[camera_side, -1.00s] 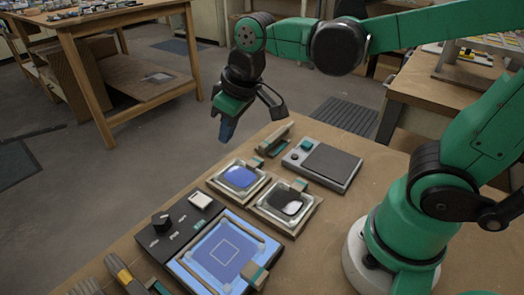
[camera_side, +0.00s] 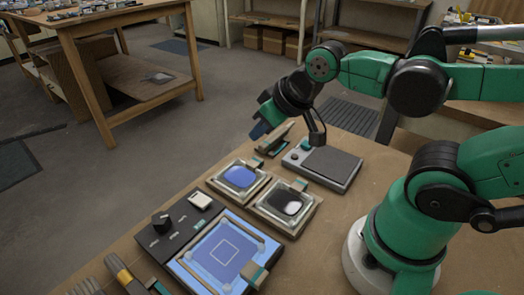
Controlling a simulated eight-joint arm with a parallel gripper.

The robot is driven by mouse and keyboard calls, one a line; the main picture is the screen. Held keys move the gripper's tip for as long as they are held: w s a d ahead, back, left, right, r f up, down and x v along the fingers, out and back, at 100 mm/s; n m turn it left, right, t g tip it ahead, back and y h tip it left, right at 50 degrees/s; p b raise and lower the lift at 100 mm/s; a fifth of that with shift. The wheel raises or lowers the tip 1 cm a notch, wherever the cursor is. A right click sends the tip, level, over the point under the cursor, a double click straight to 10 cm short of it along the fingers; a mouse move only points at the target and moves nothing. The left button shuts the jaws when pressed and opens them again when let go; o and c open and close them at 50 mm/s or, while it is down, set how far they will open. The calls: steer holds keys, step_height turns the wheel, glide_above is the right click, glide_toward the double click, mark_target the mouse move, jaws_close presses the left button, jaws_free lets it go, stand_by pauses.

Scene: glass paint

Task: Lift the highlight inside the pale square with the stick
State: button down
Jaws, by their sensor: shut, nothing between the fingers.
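The pale square (camera_side: 224,252) is a thin outline on a lit blue panel (camera_side: 200,270) at the front of the bench. I cannot make out a separate highlight inside it. A narrow stick-like piece (camera_side: 275,138) lies in a holder at the back edge of the bench; I cannot tell if it is the stick. My gripper (camera_side: 258,130) is shut and empty, tilted down to the left, just left of that piece. A gap or contact between them cannot be told.
Two framed trays, one with blue (camera_side: 240,177) and one with black and white (camera_side: 287,203), stand behind the panel. A grey flat-topped device (camera_side: 322,165) is at the back right. A black control box (camera_side: 172,227) and brush-like tools (camera_side: 122,272) are at the left.

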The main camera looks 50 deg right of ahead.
stand_by(0.3)
steer(key=c, duration=1)
jaws_free()
steer(key=shift+o, duration=0.8)
steer(key=shift+w+d+m+g, duration=0.25)
steer(key=shift+d+m+g, duration=0.05)
steer(key=shift+m, duration=0.2)
steer(key=m+g+h, duration=0.6)
steer(key=m+h, duration=0.1)
steer(key=m, duration=0.9)
glide_toward(273, 136)
steer(key=shift+w+d, duration=0.1)
steer(key=shift+d, duration=0.45)
steer(key=shift+w+d+f+m+g, duration=0.1)
steer(key=shift+d+f+m+g, duration=0.25)
steer(key=shift+m, duration=0.15)
steer(key=shift+d+f, duration=0.1)
steer(key=shift+f, duration=0.2)
steer(key=shift+a+f+x, duration=0.1)
steer(key=shift+a+x, duration=0.05)
steer(key=shift+x, duration=1.7)
steer(key=shift+a+f+x, duration=0.15)
steer(key=shift+a+x, duration=0.05)
steer(key=shift+x, duration=1.6)
